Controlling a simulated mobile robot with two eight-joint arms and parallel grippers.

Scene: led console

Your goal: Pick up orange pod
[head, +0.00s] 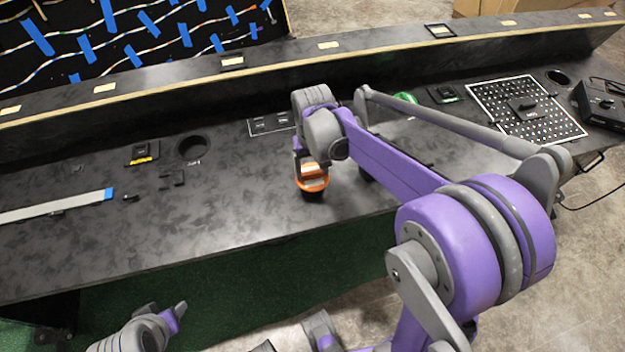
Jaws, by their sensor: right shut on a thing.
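The orange pod (312,178) is a small round orange piece near the front middle of the dark console top. My right gripper (308,168) is shut on it from above, and its fingers hide part of the pod. A dark round base or shadow shows just under the pod; I cannot tell whether the pod touches the surface. Part of my left arm, with its gripper (178,312), shows at the bottom left, below the console's front edge and away from the pod. I cannot make out its fingers clearly.
The console top (240,215) is clear left of the pod. A round hole (193,147), small black parts (173,179) and a grey ribbon cable (60,207) lie further left. A white-dotted board (500,118) and a black box (600,103) are at the right. A raised ledge (280,58) runs behind.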

